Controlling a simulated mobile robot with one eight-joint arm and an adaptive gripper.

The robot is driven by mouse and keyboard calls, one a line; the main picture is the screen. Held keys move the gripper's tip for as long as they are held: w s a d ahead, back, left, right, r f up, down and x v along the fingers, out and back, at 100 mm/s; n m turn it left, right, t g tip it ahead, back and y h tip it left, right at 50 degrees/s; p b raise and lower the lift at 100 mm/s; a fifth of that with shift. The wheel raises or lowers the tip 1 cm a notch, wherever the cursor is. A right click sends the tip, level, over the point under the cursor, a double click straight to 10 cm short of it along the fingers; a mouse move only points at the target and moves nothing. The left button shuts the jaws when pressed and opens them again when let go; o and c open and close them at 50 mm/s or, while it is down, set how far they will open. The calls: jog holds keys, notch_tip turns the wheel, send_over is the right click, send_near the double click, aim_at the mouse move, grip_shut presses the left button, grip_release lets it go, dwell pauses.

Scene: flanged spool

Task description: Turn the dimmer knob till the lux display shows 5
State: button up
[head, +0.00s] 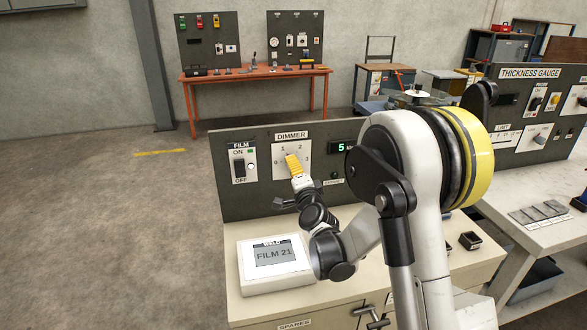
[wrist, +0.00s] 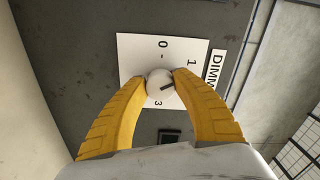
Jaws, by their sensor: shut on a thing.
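The dimmer knob (wrist: 160,84) is round and white with a dark pointer mark, on a white dial plate (wrist: 133,55) numbered 0 to 3. My gripper (wrist: 163,78) has its two yellow fingers shut on either side of the knob. The pointer mark faces the right finger in the wrist view; that finger hides part of the scale. In the head view my gripper (head: 292,163) covers the knob, below the DIMMER label (head: 291,136). The lux display (head: 341,147) shows a green 5 at its left; my arm hides its right part.
A FILM ON/OFF switch (head: 238,169) sits left of the dial on the dark panel (head: 227,206). An orange table (head: 256,75) stands far behind.

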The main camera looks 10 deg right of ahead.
jog(key=o, duration=1.2)
jog(key=shift+s, duration=0.1)
jog(key=s, duration=1.1)
jog(key=shift+s, duration=0.4)
